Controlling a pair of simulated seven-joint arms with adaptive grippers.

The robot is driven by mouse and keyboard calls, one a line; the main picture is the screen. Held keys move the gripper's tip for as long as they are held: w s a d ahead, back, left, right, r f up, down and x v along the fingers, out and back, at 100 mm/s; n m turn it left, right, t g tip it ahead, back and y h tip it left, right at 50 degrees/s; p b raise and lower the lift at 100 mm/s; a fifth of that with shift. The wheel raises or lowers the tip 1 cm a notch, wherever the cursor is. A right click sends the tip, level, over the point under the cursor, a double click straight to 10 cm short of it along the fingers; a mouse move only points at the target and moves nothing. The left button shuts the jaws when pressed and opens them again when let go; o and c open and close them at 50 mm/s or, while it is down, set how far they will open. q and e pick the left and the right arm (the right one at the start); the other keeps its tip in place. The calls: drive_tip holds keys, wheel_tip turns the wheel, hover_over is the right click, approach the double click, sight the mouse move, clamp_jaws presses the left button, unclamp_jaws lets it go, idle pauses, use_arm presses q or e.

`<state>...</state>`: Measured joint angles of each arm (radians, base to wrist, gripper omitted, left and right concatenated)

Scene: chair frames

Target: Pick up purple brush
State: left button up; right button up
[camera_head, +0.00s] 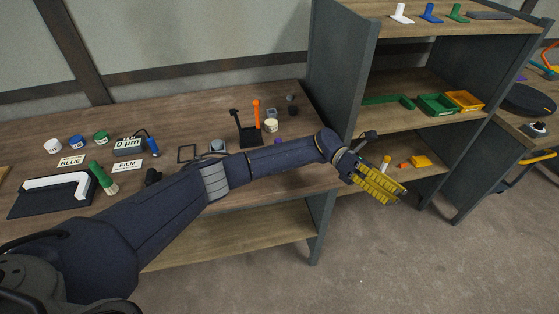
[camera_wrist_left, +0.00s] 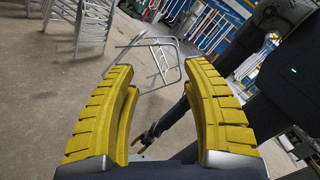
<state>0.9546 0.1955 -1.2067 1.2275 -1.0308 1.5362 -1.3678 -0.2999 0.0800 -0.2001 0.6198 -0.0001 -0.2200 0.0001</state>
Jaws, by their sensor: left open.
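My left gripper (camera_head: 396,193) is open and empty, out past the table's right end, in front of the shelf unit and above the floor. In the left wrist view its yellow fingers (camera_wrist_left: 158,70) stand wide apart with nothing between them. No purple brush can be made out clearly. A small purple spot (camera_head: 278,141) shows on the table just behind my left forearm, well left of the gripper; it is too small to identify. A dark arm end with yellowish tips (camera_wrist_left: 147,139), apparently my right gripper, shows far off in the left wrist view.
The wooden table (camera_head: 200,103) holds a black stand (camera_head: 247,133) with an orange tool, several small jars and a black-and-white tray. The shelf unit (camera_head: 340,70) carries green (camera_head: 436,104) and orange bins (camera_head: 464,100). Orange pieces (camera_head: 421,161) lie on its low shelf.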

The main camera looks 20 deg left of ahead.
use_arm(q)
drive_tip(key=w+a+m+t+y, duration=0.3)
drive_tip(key=a+m+y, duration=0.25)
drive_tip(key=a, duration=0.25)
wheel_tip(320, 180, up, 10)
drive_tip(key=m+t+y, duration=0.5)
drive_tip(key=t+y, duration=0.3)
drive_tip(key=y, duration=0.1)
hover_over(278, 140)
drive_tip(key=f, duration=1.1)
drive_tip(key=shift+w+a+f, duration=0.2)
drive_tip(key=shift+s+d+f, duration=0.1)
drive_tip(key=shift+f, duration=1.25)
drive_tip(key=shift+d+f, duration=0.1)
drive_tip(key=shift+f, duration=1.2)
drive_tip(key=shift+o, duration=0.2)
clamp_jaws()
